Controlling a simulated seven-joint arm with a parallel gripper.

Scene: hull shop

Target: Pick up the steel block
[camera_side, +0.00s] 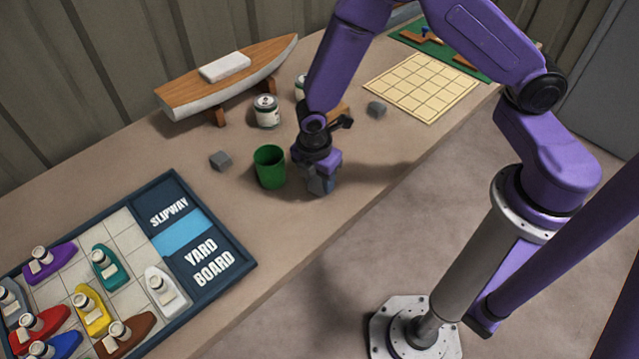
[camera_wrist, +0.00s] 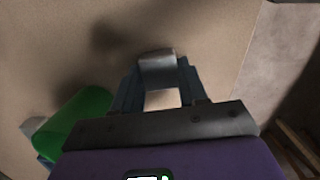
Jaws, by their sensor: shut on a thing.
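My gripper (camera_side: 321,188) points down near the front edge of the bench, just right of the green cup. It is shut on a grey steel block, which shows between the fingertips in the wrist view (camera_wrist: 157,68). In the side view the fingers mostly hide this block. I cannot tell whether it touches the bench or hangs just above it. Two more grey blocks lie on the bench: one left of the cup (camera_side: 220,160) and one behind my gripper to the right (camera_side: 376,109).
The green cup (camera_side: 270,167) stands close beside my gripper; it also shows in the wrist view (camera_wrist: 75,125). Paint cans (camera_side: 267,112) and a model hull (camera_side: 230,75) stand behind. A yard board (camera_side: 207,262) with toy boats lies left, a gridded sheet (camera_side: 420,85) right.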

